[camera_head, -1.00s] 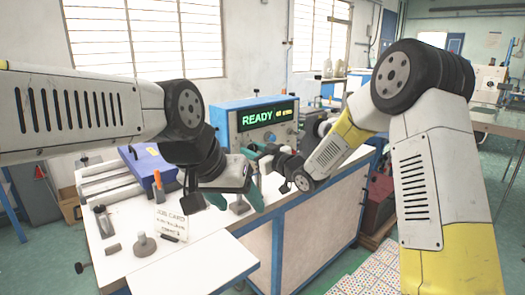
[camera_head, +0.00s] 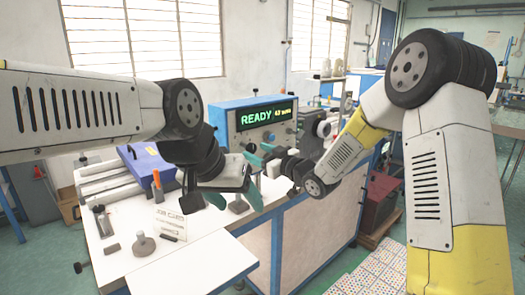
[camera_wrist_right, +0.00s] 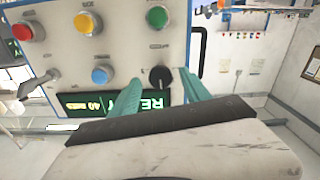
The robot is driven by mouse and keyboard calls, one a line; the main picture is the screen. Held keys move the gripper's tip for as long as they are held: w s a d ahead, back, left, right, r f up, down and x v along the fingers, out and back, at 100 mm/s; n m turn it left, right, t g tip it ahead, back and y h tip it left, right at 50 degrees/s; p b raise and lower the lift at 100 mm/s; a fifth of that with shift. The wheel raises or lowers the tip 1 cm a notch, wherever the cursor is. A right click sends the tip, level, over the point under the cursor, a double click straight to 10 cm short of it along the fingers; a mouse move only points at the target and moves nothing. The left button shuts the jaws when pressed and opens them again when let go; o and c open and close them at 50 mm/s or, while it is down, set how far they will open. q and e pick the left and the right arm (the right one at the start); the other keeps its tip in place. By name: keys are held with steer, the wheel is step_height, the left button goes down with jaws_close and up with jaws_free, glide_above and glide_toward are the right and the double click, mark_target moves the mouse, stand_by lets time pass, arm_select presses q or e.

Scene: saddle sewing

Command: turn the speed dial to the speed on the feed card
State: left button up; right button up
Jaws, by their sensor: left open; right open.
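The black speed dial (camera_wrist_right: 159,76) sits on the machine's grey control panel (camera_wrist_right: 110,45) in the right wrist view. My right gripper (camera_wrist_right: 160,80) is open, with one teal finger on each side of the dial. I cannot tell if they touch it. In the head view the right gripper (camera_head: 262,157) is in front of the panel's lower part, and I cannot make out the dial there. The green display (camera_head: 266,117) reads READY and a speed too small to read surely. The job card (camera_head: 172,222) stands on the table, its small lines unreadable. My left gripper (camera_head: 240,204) is open and empty above the table.
Red, yellow, green and blue buttons sit near the dial, including a green one (camera_wrist_right: 157,17) and a blue one (camera_wrist_right: 101,75). A purple-blue case (camera_head: 150,163) and small tools lie on the table's left side. The table's front area (camera_head: 205,262) is clear.

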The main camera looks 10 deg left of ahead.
steer(key=v, duration=0.4)
steer(key=shift+s, duration=0.15)
steer(key=shift+d, duration=0.1)
steer(key=s+d+r+m+h, duration=0.2)
steer(key=s+d+m+h, duration=0.15)
steer(key=d, duration=0.35)
steer(key=s+d+r+m+h, duration=0.15)
steer(key=d+h, duration=0.25)
steer(key=d, duration=0.4)
steer(key=s+d+r+m+h, duration=0.1)
steer(key=s+d+m+h, duration=0.25)
steer(key=d, duration=0.35)
steer(key=s+d+f+m+g, duration=0.1)
steer(key=s+d+g, duration=0.1)
steer(key=s, duration=0.8)
steer(key=s+d+f+m+g+h, duration=0.1)
steer(key=s+d+m+g, duration=0.1)
steer(key=s, duration=0.8)
steer(key=shift+d+g, duration=0.4)
steer(key=shift+d, duration=0.2)
